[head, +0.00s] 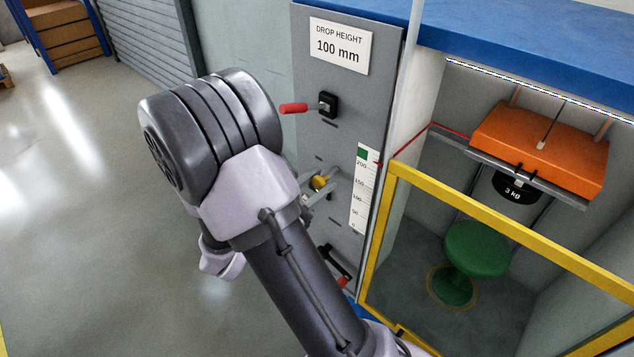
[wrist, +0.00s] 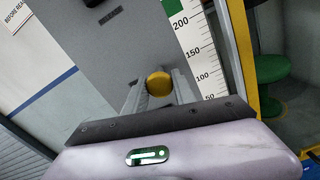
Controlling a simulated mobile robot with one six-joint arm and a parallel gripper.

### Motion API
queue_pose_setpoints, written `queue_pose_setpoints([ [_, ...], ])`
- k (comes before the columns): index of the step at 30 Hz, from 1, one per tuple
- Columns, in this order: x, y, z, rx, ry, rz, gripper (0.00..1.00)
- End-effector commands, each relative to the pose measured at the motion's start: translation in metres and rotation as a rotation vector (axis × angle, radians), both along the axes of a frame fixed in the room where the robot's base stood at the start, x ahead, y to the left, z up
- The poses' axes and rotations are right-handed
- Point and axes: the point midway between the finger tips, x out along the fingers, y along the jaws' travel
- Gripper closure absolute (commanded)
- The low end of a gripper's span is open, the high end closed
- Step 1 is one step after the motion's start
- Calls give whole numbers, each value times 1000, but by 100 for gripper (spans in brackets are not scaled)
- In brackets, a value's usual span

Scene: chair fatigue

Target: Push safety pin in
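The safety pin shows as a round brass-yellow knob (head: 320,182) on the grey panel, left of the scale strip. In the wrist view the knob (wrist: 159,83) sits between my two fingers. My gripper (wrist: 159,92) has one finger on each side of the knob, and both appear to touch it. In the head view my gripper (head: 317,186) is at the panel, partly hidden behind my arm. The pin's shaft is hidden, so its depth in the panel cannot be told.
The grey panel (head: 345,85) carries a red-handled lever (head: 294,108) above the pin and another red handle (head: 343,282) below. A yellow-framed guard (head: 480,220) stands at right, before an orange weight (head: 540,145) above a green stool (head: 477,248). The floor at left is clear.

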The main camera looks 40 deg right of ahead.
Motion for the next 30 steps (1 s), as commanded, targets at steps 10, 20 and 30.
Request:
queue_pose_setpoints([
  [10,0,0,0,0,-1,0,47],
  [20,-2,52,3,-1,1,7,47],
  [30,-11,153,2,0,0,4,47],
])
